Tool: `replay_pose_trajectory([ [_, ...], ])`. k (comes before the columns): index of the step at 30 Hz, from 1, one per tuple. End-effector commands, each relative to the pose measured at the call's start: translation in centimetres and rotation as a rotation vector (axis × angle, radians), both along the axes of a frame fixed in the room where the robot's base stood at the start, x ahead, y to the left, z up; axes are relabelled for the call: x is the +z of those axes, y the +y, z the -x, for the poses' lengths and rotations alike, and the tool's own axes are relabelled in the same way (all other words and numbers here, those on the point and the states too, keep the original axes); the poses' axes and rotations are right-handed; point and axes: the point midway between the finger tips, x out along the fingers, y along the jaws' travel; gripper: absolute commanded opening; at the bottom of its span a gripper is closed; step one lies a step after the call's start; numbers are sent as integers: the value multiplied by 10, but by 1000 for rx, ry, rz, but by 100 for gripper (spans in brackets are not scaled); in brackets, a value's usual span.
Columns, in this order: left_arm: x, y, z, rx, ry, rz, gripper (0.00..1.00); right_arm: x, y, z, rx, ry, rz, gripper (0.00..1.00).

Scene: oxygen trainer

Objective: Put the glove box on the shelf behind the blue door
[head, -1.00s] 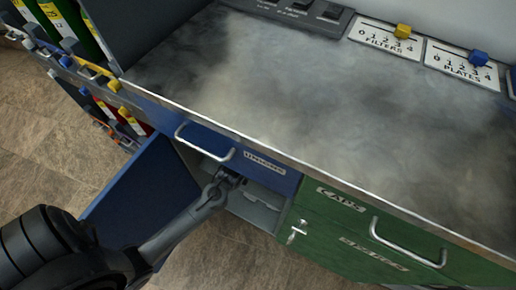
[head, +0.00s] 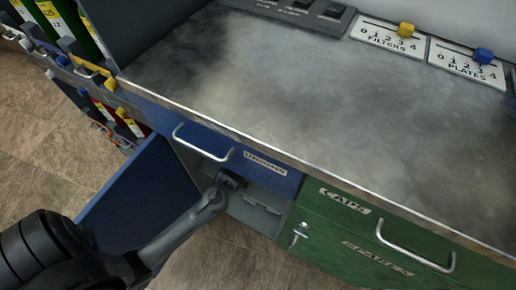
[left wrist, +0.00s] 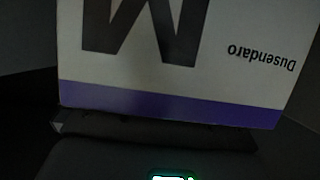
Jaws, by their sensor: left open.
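The glove box (left wrist: 170,60) fills most of the left wrist view. It is white with a large dark letter, the word "Dusendaro" and a purple band, and it appears upside down in the picture. My left gripper (head: 233,181) reaches into the cabinet opening and is open, close to the box; whether its fingers touch the box cannot be told. The blue door (head: 142,198) stands swung open to the left. The grey shelf (head: 256,217) shows inside the opening, in shadow. The box is hidden in the head view. My right gripper is not in view.
A blue drawer (head: 268,168) with a metal handle sits just above the opening. Green drawers (head: 390,235) with a key and handle stand to the right. The metal worktop (head: 300,80) above is bare. Coloured bins (head: 60,30) stand at the far left.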

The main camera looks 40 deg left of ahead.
Motion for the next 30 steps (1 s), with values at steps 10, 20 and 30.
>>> replay_pose_trajectory([
  [10,24,-11,48,-1,4,1,100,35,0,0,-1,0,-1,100],
  [20,42,-22,94,0,2,0,100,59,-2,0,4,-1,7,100],
  [30,51,-45,116,-55,139,36,100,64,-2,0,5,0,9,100],
])
